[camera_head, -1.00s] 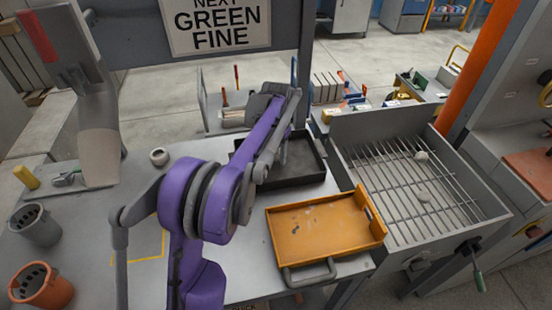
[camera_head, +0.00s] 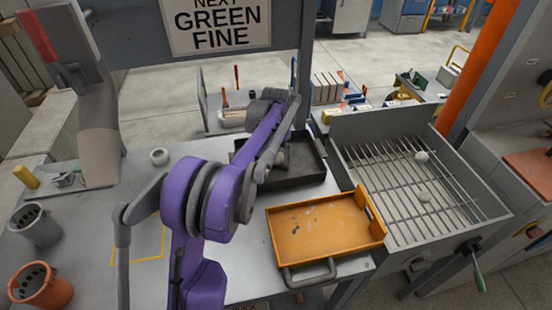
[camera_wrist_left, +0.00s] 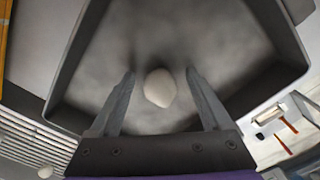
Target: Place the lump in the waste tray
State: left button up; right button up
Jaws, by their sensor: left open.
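A pale, roundish lump (camera_wrist_left: 160,88) shows in the left wrist view between the two fingers of my left gripper (camera_wrist_left: 160,74). The fingers are open, with a gap on each side of it. Below it is the grey floor of a dark, high-walled tray (camera_wrist_left: 270,20). In the head view this dark tray (camera_head: 318,165) stands at the table's back, partly hidden by my purple arm. My left gripper's fingers are hidden there behind the arm. An orange tray (camera_head: 315,232) with a handle lies in front, empty. I cannot tell by label which is the waste tray.
A barred grate box (camera_head: 400,215) stands at the right with two pale lumps (camera_head: 421,157) on it. On the left of the table are a grey cup (camera_head: 36,226), an orange cup (camera_head: 42,288), a yellow block (camera_head: 26,177) and a small round pale thing (camera_head: 160,157).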

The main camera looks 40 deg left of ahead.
aim_at(276, 159)
pick_arm(q)
notch_tip(276, 159, up, 12)
jog(key=shift+p, duration=0.35)
